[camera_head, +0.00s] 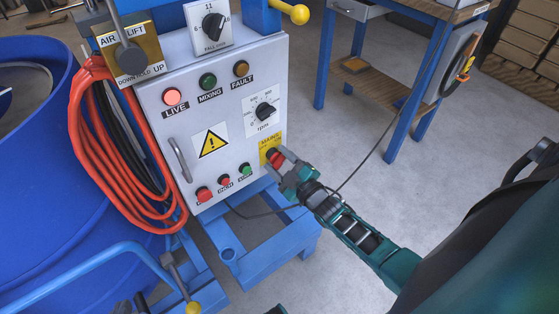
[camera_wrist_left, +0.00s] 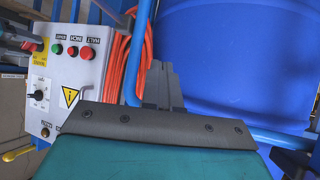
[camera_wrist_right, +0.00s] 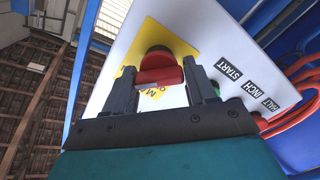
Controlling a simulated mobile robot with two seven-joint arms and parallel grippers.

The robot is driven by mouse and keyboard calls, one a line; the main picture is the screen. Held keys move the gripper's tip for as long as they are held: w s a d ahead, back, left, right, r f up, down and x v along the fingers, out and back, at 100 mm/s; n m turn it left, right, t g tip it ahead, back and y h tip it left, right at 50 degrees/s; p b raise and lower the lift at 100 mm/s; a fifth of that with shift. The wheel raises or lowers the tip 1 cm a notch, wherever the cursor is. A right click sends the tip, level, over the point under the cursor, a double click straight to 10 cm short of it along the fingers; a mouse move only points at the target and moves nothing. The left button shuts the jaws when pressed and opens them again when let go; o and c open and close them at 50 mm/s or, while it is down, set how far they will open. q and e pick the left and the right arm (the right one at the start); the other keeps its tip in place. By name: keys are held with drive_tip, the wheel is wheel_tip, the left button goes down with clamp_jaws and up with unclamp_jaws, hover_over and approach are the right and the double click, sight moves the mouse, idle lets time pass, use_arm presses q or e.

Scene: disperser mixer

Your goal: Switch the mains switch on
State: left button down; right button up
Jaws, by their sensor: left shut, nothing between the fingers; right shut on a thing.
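The mains switch (camera_head: 275,157) is a red rotary handle on a yellow plate, low on the right of the grey control panel (camera_head: 155,105). My right gripper (camera_head: 284,164) is at the switch. In the right wrist view its two fingers (camera_wrist_right: 160,85) are shut on the red bar of the switch (camera_wrist_right: 158,75), one on each side. The bar lies across between the fingers. Part of the plate's lettering is hidden. My left gripper (camera_wrist_left: 158,80) is shut and empty, in front of the blue vessel and beside a blue tube. The LIVE lamp (camera_head: 172,96) looks bright pinkish red.
The blue vessel (camera_head: 35,110) and a coiled orange hose (camera_head: 95,150) are left of the panel. Several buttons line the panel's lower edge. A blue-legged workbench (camera_head: 395,95) stands behind right. Open floor (camera_head: 440,170) lies on the right.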

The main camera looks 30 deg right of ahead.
idle(0.4)
drive_tip(key=o, duration=1)
drive_tip(key=shift+c, duration=0.2)
drive_tip(key=shift+s, duration=0.1)
drive_tip(key=s+d+p, duration=0.1)
drive_tip(key=s+p, duration=0.1)
drive_tip(key=s, duration=1)
drive_tip(key=shift+s, duration=0.35)
